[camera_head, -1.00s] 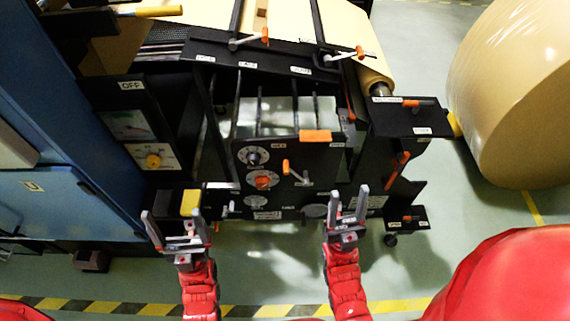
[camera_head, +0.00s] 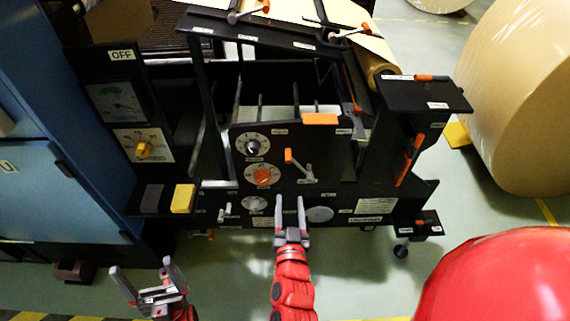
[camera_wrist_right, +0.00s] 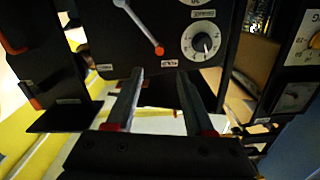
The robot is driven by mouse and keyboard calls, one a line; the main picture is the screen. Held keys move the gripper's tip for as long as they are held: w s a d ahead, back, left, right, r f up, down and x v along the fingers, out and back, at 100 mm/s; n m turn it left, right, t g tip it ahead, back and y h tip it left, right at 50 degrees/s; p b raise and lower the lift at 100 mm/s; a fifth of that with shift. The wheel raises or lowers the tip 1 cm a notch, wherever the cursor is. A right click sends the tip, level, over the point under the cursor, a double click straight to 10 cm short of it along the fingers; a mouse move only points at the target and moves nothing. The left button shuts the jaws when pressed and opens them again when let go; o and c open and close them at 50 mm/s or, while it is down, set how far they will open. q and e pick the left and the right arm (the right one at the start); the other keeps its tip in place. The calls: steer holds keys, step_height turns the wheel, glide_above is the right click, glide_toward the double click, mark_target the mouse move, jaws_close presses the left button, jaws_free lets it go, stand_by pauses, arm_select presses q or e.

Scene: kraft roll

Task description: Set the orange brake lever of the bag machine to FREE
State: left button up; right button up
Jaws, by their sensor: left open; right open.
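Several orange-handled levers show on the black bag machine (camera_head: 330,235); their labels are too small to read, so I cannot tell which is the brake. One panel lever (camera_head: 298,163) has an orange end at its upper left and a metal shaft; it appears in the right wrist view (camera_wrist_right: 142,28) beyond my fingers. A larger orange lever (camera_head: 408,160) stands tilted on the machine's right side. My right gripper (camera_head: 290,203) is open and empty, below the panel lever in the picture. My left gripper (camera_head: 144,270) is open and empty, low at the left, apart from the machine.
Dials, one with a black knob (camera_head: 251,146) and one with an orange knob (camera_head: 263,175), sit beside the panel lever. A yellow block (camera_head: 183,199) is at lower left. A blue cabinet (camera_head: 60,190) stands left, a large kraft roll (camera_head: 525,100) right. Floor in front is open.

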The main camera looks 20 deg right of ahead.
mark_target(287, 160)
steer(key=b+x, duration=0.3)
steer(key=x, duration=1.2)
steer(key=shift+w+d, duration=0.15)
steer(key=shift+w, duration=0.15)
jaws_close()
steer(key=shift+f, duration=0.1)
steer(key=shift+a+f, duration=0.15)
steer(key=shift+a, duration=0.05)
